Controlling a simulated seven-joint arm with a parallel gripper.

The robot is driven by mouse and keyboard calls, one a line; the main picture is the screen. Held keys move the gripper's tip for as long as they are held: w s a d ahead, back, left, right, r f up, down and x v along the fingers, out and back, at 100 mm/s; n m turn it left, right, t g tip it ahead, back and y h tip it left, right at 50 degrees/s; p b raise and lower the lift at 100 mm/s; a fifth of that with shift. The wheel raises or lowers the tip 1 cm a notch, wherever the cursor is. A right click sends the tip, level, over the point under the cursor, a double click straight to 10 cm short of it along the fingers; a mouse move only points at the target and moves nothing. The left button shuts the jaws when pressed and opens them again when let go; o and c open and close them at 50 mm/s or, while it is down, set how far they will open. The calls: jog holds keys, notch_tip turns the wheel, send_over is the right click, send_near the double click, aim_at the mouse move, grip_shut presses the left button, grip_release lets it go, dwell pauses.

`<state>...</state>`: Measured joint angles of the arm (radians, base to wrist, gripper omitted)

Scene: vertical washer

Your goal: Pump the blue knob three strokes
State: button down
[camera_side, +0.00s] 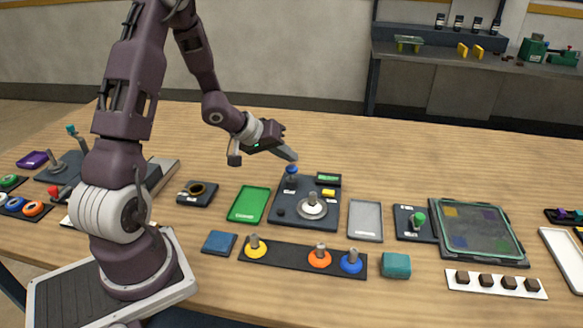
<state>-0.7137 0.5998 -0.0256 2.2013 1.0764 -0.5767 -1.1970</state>
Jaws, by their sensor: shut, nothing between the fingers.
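The blue knob (292,170) stands upright on a short dark post on a dark square panel (298,219). My gripper (290,155) is shut and empty. Its fingertips are just above the blue knob in the picture, pointing down to the right. I cannot tell whether they touch the knob.
A green tray (249,204) lies left of the panel and a grey tray (365,221) right of it. A dark strip (290,259) with yellow, orange and blue rings on pegs lies in front. The table behind the panel is clear.

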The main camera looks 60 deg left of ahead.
aim_at(292, 167)
dwell(0.8)
jog(key=shift+f, duration=0.4)
jog(key=shift+f, duration=1.2)
dwell(0.9)
jog(key=shift+r, duration=1.6)
jog(key=shift+r, duration=2.55)
